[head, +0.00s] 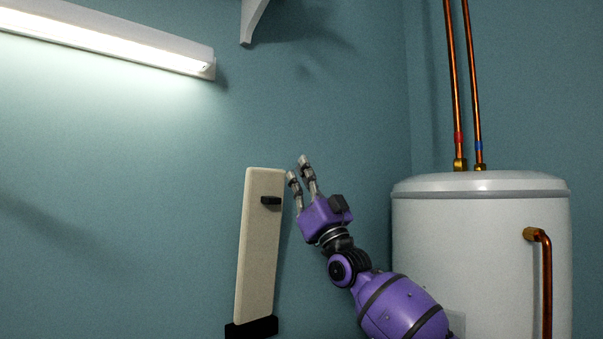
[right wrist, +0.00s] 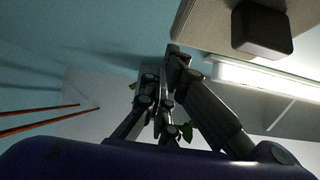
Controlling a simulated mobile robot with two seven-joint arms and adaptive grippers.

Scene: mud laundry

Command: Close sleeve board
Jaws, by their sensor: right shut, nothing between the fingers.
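The sleeve board (head: 258,250) is a long cream board standing nearly upright against the teal wall, leaning slightly right at its top. Its lower end sits in a dark bracket (head: 251,328). A small dark block (head: 270,201) sticks out near its top right edge. My right gripper (head: 298,168) is shut and empty, just right of the board's top, fingers pointing up. In the right wrist view, the shut fingers (right wrist: 168,65) lie by the edge of the board (right wrist: 208,24), with the dark block (right wrist: 262,30) to their right. I cannot tell whether they touch the board. My left gripper is out of view.
A white tank (head: 480,250) with copper pipes (head: 455,90) stands at the right, behind my right arm. A lit tube lamp (head: 110,40) is on the wall at the upper left. A white shelf bracket (head: 252,20) is above. The wall left of the board is clear.

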